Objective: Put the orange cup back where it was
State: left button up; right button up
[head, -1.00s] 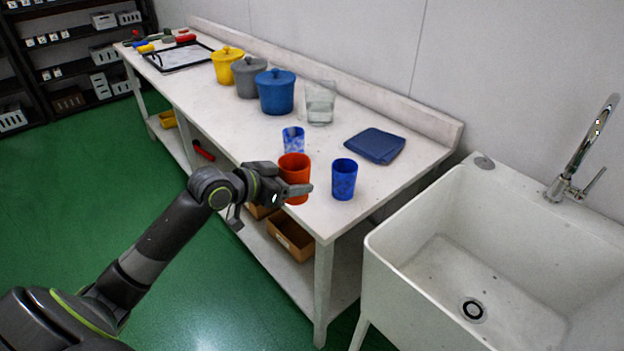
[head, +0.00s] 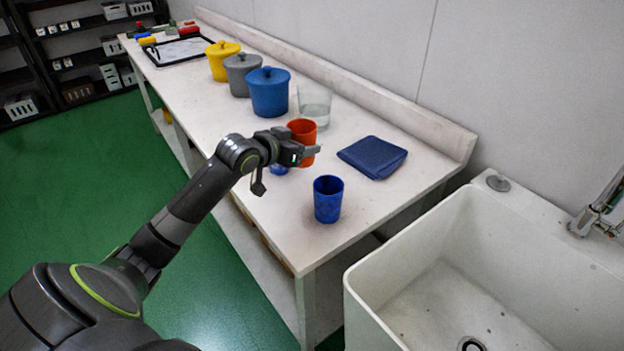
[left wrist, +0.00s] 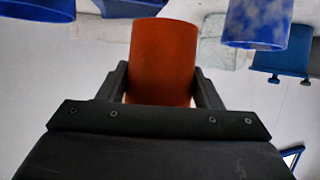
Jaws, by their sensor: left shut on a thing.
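The orange cup (head: 302,129) is upright in my left gripper (head: 311,152), which is shut on it. In the left wrist view the orange cup (left wrist: 163,60) fills the space between the two dark fingers (left wrist: 163,88). In the head view it overlaps the foot of the clear glass container (head: 316,104); it looks raised, but I cannot tell its exact height over the white table (head: 330,240). A blue cup (head: 328,200) stands nearer the table's front end. A marbled blue cup (head: 279,170) is mostly hidden behind my gripper.
Blue (head: 270,92), grey (head: 241,74) and yellow (head: 221,61) lidded pots line the back. A folded blue cloth (head: 373,157) lies right of the cup. A black-rimmed tray (head: 178,52) is at the far end. A white sink (head: 470,255) stands at the right.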

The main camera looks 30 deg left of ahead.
pick_arm(q)
jog(key=f, duration=0.3)
jog(key=shift+s+f, duration=0.15)
jog(key=shift+s, duration=0.1)
jog(key=shift+s+f, duration=0.25)
jog(key=shift+f, duration=0.65)
jog(key=shift+w+f, duration=0.1)
jog(key=shift+f, duration=0.2)
notch_tip(320, 180, down, 3)
jog(key=shift+f, duration=0.3)
pick_arm(e)
jog(key=shift+s+d+r, duration=0.15)
jog(key=shift+s+d, duration=0.2)
jog(key=shift+s, duration=0.2)
pick_arm(q)
jog(key=shift+f, duration=0.1)
jog(key=o, duration=1)
jog(key=shift+c, duration=0.2)
